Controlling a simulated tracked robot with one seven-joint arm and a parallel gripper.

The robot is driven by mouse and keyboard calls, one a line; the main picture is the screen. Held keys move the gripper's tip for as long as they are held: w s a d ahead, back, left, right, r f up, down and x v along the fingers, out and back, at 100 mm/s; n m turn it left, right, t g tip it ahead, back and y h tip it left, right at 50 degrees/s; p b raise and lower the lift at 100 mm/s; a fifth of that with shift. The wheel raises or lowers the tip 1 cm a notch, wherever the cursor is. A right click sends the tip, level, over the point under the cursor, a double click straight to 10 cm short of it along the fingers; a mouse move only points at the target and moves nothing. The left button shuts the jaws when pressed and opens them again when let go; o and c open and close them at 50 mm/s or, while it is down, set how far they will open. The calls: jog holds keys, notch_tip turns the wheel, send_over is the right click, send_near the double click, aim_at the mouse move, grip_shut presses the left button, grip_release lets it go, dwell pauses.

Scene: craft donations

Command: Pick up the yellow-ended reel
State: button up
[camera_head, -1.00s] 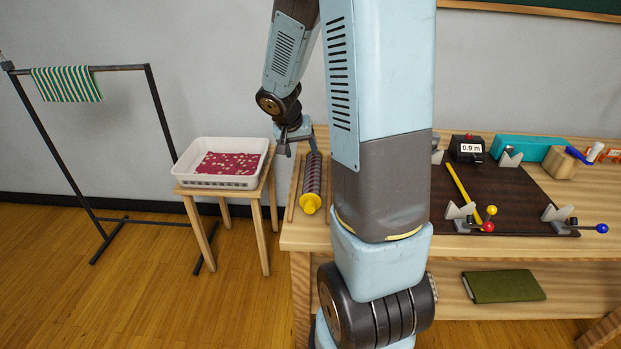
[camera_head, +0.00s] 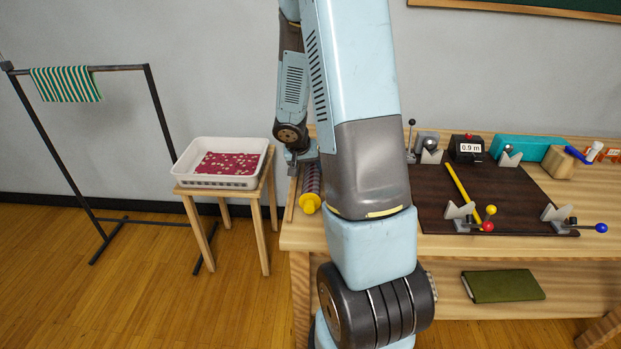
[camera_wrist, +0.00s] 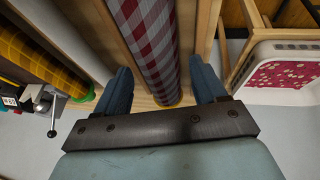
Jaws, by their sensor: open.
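The yellow-ended reel (camera_head: 310,203) lies at the left end of the wooden workbench. Its body is wrapped in red and grey checked cloth, and its near end is yellow. My gripper (camera_head: 301,165) is low over the reel's far part, and my arm hides some of it. In the wrist view, my gripper (camera_wrist: 162,72) is open, with one blue finger on each side of the checked reel (camera_wrist: 153,45). A sliver of yellow end shows near the gripper's dark bar. I cannot tell whether the fingers touch the cloth.
A second roll with yellow checked cloth and a green end (camera_wrist: 84,97) lies left in the wrist view. A white tray (camera_head: 184,177) stands on a stool left of the bench. Lever clamps (camera_head: 461,214) and a dark mat (camera_head: 520,203) lie to the right.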

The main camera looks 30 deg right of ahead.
aim_at(310, 172)
jog(key=shift+x, duration=2)
jog(key=shift+s, duration=0.2)
jog(key=c, duration=1)
jog(key=shift+r, duration=0.1)
